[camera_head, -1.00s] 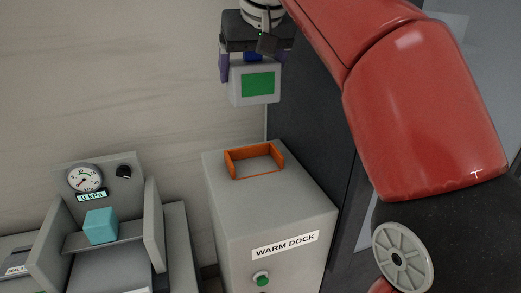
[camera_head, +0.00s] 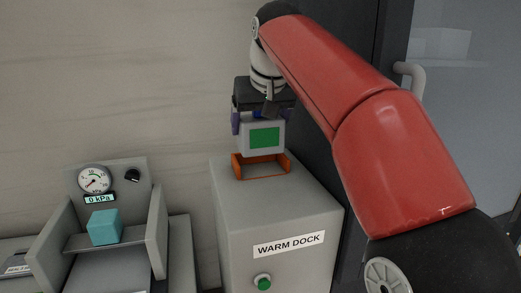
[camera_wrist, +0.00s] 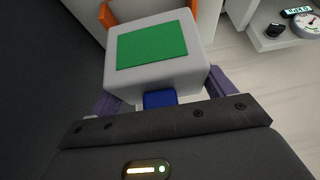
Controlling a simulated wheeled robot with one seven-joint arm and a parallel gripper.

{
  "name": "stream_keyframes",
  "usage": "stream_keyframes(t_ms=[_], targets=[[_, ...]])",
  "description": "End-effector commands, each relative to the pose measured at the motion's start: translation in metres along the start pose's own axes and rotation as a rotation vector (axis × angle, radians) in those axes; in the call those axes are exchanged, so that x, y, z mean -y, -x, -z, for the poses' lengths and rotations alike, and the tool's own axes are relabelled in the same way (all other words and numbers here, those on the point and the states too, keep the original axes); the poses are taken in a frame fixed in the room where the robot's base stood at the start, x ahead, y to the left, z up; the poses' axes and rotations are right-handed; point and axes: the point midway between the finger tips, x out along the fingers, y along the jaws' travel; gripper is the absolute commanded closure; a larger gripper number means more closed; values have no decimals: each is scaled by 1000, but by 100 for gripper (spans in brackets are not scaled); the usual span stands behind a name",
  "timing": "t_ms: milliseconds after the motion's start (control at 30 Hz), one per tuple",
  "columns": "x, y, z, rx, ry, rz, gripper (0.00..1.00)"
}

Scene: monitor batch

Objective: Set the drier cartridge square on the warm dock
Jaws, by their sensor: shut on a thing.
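The drier cartridge (camera_head: 262,138) is a light grey block with a green face and a blue part at the gripper side. My gripper (camera_head: 264,118), with purple fingers, is shut on it from above. The wrist view also shows the cartridge (camera_wrist: 155,78) between the fingers. The warm dock (camera_head: 268,222) is a grey cabinet with an orange open-fronted bracket (camera_head: 237,167) on top. The cartridge is at the bracket, its lower edge a little above the bracket's front line in the head view. I cannot tell whether it touches the dock.
A green button (camera_head: 264,283) is on the dock's front. To the left stands a grey station with a gauge (camera_head: 95,180), a 0 kPa display (camera_head: 101,199) and a teal cube (camera_head: 104,227). A dark panel and a door with a handle (camera_head: 412,78) are at right.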

Motion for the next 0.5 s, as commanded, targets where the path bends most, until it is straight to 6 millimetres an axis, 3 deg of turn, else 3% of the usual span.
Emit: stream_keyframes(t_ms=[300,500], targets=[[3,-36,-20,-1,2,1,47],[3,-35,-19,-2,1,1,47]])
